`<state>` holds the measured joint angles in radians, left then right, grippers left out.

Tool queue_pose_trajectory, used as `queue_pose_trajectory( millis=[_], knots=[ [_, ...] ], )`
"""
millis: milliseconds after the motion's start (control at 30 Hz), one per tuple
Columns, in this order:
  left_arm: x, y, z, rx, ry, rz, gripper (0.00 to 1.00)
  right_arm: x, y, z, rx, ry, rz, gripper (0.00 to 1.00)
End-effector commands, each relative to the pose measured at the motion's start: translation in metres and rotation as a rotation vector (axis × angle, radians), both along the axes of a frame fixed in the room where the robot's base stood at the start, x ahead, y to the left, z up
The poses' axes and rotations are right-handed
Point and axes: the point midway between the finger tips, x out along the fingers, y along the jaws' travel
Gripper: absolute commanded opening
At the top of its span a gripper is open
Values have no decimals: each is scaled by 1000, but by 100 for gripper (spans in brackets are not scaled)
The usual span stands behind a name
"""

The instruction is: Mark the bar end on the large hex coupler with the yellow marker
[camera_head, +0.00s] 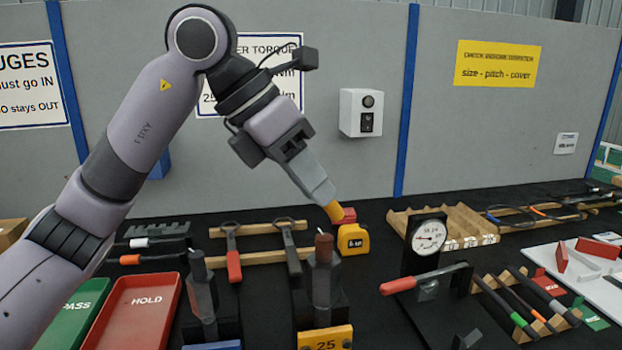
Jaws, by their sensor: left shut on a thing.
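My left gripper (325,194) reaches in from the upper left and points down to the right. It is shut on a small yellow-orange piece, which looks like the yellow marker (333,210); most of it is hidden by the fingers. Below stands a dark upright coupler (322,278), with a brown bar end (324,246) at its top, behind a yellow plate reading 25 (326,339). The marker is above the bar end and apart from it in the picture. A second dark upright piece (202,292) stands to the left. My right gripper is not in view.
A yellow tape-measure-like object (352,240) sits behind the coupler. A dial gauge (429,236) and a red-handled tool (410,281) stand right. A red HOLD tray (133,318) and green PASS tray (76,318) are left.

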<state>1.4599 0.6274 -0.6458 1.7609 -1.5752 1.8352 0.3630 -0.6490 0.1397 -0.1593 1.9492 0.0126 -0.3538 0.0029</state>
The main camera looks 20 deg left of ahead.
Motion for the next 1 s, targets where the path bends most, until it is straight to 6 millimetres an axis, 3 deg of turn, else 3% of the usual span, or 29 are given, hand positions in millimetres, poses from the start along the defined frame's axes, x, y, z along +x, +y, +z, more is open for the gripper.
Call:
queue_pose_trajectory(
  millis=[767,1000],
  knots=[
    [0,0,-15,0,0,0,0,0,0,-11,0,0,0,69],
    [-11,13,-17,2,1,2,0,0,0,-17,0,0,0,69]
  ],
)
